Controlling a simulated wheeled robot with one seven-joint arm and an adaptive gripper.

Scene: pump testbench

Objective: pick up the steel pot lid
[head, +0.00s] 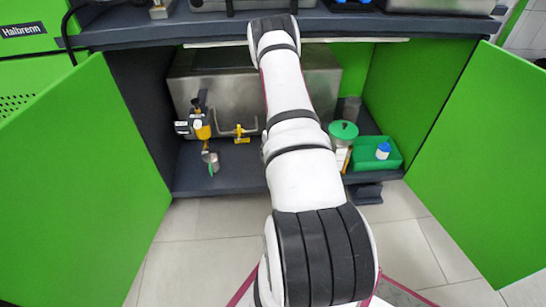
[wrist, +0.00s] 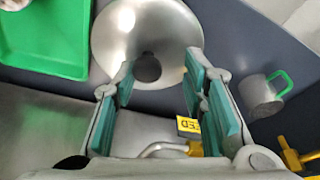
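The steel pot lid (wrist: 180,25) shows in the wrist view at the top centre as a shiny round disc on a dark surface. Its dark round knob (wrist: 147,68) faces my camera. My gripper (wrist: 160,70) is open, with one teal-padded finger on each side of the picture's middle. The knob appears in the gap between the fingertips, nearer the left one. No contact shows, and I cannot tell how far away the knob is. In the head view my white arm hides the lid and gripper.
A green tray (wrist: 45,35) lies left of the lid; in the head view the tray (head: 398,160) holds a small bottle (head: 383,151). A steel mug (wrist: 258,95) stands right of the lid. Yellow fittings (head: 202,130) and a steel tank (head: 235,90) are in the cabinet. Open green doors (head: 80,160) flank it.

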